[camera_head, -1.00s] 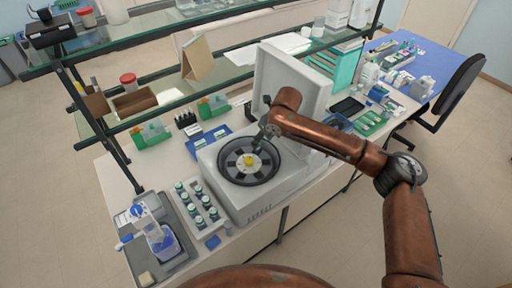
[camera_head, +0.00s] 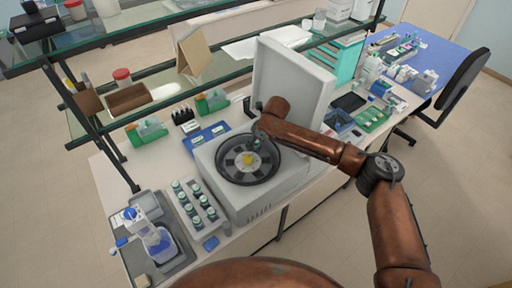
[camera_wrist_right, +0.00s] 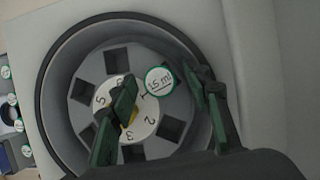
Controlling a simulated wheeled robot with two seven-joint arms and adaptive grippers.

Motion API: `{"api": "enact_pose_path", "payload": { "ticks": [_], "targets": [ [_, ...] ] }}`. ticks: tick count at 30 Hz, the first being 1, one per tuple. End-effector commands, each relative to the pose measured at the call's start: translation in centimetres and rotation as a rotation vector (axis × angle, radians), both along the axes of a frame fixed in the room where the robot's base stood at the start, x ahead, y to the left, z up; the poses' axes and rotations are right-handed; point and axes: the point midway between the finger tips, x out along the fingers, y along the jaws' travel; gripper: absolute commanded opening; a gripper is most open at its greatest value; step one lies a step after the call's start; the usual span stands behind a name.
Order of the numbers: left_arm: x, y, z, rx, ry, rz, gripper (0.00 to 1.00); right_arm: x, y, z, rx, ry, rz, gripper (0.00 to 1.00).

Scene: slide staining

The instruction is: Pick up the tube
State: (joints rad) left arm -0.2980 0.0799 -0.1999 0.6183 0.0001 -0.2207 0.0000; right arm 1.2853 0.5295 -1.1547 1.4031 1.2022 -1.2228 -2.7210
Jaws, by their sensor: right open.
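The tube shows in the right wrist view as a round white cap with a green rim, marked "15 ml" (camera_wrist_right: 159,81). It sits in a slot of the centrifuge's grey rotor; its body is hidden. My right gripper (camera_wrist_right: 164,84) is open above the rotor, one dark green finger on each side of the cap, apart from it. In the head view the right gripper (camera_head: 258,141) is small and dark over the rotor's upper right, and the tube cannot be made out. The centrifuge (camera_head: 233,202) stands on the bench with its lid (camera_head: 292,82) raised. My left gripper is not in view.
The rotor has several empty square slots, a numbered white hub and a yellow centre (camera_head: 248,159). The raised lid stands close behind my right arm. A rack of capped bottles (camera_head: 210,218) stands left of the centrifuge. A glass shelf (camera_head: 160,97) runs behind the bench.

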Motion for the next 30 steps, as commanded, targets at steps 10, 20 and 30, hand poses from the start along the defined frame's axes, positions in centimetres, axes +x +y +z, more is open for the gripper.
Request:
{"api": "enact_pose_path", "payload": {
  "ticks": [10,20,30],
  "targets": [
    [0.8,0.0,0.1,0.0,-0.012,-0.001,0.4,0.0,-0.1,0.0,0.0,0.0,-0.001,0.32],
    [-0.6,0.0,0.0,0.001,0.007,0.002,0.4,0.0,-0.1,0.0,0.0,0.0,-0.001,0.1],
    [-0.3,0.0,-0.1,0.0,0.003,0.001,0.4,0.0,-0.1,0.6,0.0,-0.001,-0.001,0.07]
  ]
}}
